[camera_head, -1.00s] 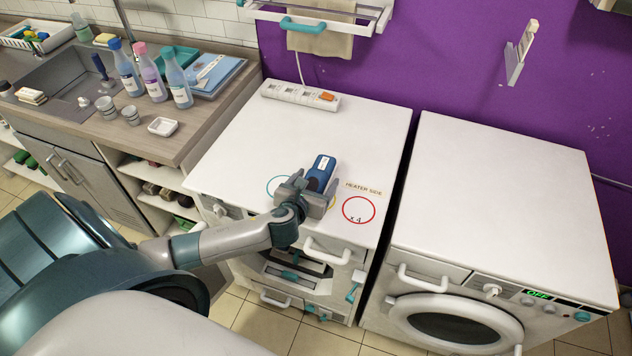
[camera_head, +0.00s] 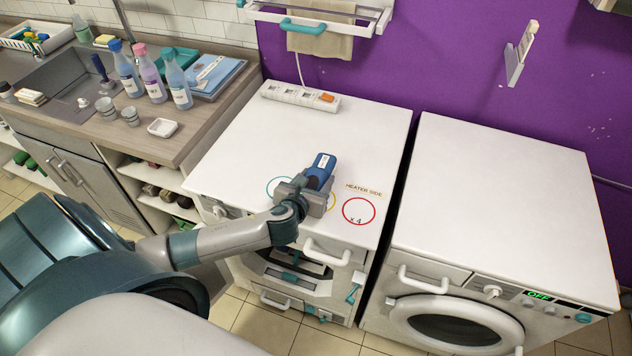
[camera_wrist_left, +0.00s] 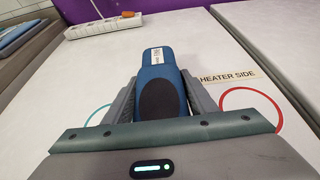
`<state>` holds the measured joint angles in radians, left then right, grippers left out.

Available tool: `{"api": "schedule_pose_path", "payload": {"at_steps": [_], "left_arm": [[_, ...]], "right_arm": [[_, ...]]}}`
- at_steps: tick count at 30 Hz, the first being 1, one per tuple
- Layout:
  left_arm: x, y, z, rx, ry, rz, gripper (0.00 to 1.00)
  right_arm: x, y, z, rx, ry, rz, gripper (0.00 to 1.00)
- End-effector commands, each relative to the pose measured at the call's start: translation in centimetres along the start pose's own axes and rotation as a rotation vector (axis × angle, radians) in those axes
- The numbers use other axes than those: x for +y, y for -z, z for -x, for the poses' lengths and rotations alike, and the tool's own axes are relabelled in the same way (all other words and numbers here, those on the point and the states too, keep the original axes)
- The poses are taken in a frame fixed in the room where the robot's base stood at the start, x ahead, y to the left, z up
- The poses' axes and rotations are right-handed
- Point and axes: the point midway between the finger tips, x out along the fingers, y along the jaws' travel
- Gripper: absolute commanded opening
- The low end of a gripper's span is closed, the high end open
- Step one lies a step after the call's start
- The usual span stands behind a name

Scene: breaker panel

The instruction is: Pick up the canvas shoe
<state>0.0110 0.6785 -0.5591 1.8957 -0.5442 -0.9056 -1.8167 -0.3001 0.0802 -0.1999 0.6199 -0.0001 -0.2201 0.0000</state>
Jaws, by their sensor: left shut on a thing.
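The canvas shoe (camera_head: 322,166) is blue, with a dark oval opening and a white label, and is on or just over the white top of the left appliance. My left gripper (camera_head: 313,182) is shut on it. In the left wrist view the shoe (camera_wrist_left: 158,72) lies between the two grey fingers, one along each side, its labelled end pointing away. The gripper body hides its near end. I cannot tell whether the shoe touches the surface. My right gripper is not in view.
Painted circles and a "HEATER SIDE" label (camera_head: 364,190) mark the left appliance's top (camera_head: 330,125). A power strip (camera_head: 300,96) lies at its back. A washer (camera_head: 505,200) stands to the right, its top clear. Bottles (camera_head: 178,86) and cups stand on the left counter.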

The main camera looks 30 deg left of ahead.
Motion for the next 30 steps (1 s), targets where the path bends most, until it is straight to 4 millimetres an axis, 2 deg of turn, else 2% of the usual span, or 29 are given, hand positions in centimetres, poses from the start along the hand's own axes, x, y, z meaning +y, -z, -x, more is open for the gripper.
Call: {"api": "schedule_pose_path", "payload": {"at_steps": [6,15,21,30], "left_arm": [[0.0,-2.9,1.1,-0.006,0.001,-0.002,0.25],[-5.5,-4.9,4.8,-0.004,0.005,0.003,0.25],[-8.5,-6.3,7.0,-0.004,0.004,0.002,0.25],[-10.4,-7.1,8.5,-0.002,0.000,-0.001,0.25]], "right_arm": [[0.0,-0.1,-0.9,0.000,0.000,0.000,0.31],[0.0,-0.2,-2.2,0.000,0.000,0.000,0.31],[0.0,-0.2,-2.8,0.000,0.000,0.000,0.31],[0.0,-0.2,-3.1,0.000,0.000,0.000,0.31]]}}
